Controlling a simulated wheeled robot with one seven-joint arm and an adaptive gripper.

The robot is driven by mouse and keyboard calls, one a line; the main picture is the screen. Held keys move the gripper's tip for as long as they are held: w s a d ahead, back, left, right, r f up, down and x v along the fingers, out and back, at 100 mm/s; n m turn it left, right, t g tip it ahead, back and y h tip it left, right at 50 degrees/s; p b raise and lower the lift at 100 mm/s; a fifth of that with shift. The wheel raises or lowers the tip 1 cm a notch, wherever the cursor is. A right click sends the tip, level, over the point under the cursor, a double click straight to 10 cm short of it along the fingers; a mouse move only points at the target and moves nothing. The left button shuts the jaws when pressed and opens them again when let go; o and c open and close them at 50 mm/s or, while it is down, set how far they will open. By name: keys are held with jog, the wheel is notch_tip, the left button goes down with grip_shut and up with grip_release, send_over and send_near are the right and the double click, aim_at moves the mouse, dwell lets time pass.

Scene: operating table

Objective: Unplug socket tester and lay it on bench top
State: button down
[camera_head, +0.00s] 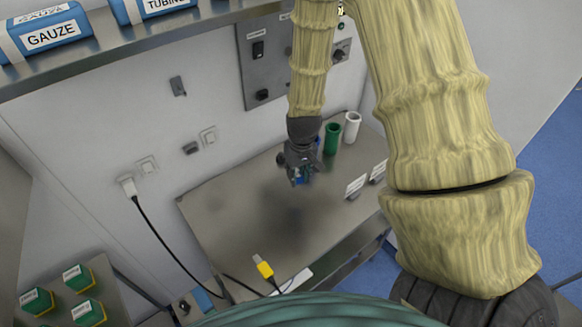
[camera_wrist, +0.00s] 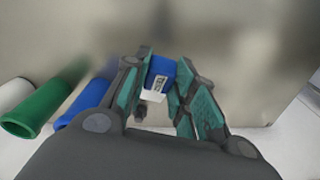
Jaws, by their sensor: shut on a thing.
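My gripper (camera_head: 299,174) is over the steel bench top (camera_head: 225,200), in front of the wall. In the wrist view the tester sits between the two fingertips of my gripper (camera_wrist: 157,82). In the head view the gripper mostly hides the tester, with only a bit of blue showing. A dark blurred shadow lies on the bench below it. I cannot tell the exact gap to the bench. White wall sockets (camera_head: 208,135) have no tester in them.
Blue, green (camera_head: 332,139) and white (camera_head: 352,127) tubes stand right of my gripper, with label cards (camera_head: 356,186) near them. A white plug with a black cable (camera_head: 152,227) is in the wall at left. A yellow connector (camera_head: 263,267) lies in front. The bench's left part is clear.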

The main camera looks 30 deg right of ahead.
notch_tip(320, 180, down, 5)
jog(key=b, duration=0.3)
jog(key=shift+w+r, duration=0.15)
jog(key=shift+s+d+f+b, duration=0.1)
jog(key=shift+s+f+b, duration=0.35)
jog(key=shift+b, duration=0.1)
jog(key=shift+s, duration=0.3)
jog(key=shift+f+b, duration=0.25)
jog(key=shift+b, duration=0.1)
jog(key=shift+w+f, duration=0.5)
jog(key=shift+s+r, duration=0.2)
jog(key=shift+s, duration=0.1)
jog(key=c, duration=1.4)
grip_release()
jog(key=o, duration=0.3)
jog(key=shift+w+f, duration=0.1)
jog(key=shift+w, duration=0.05)
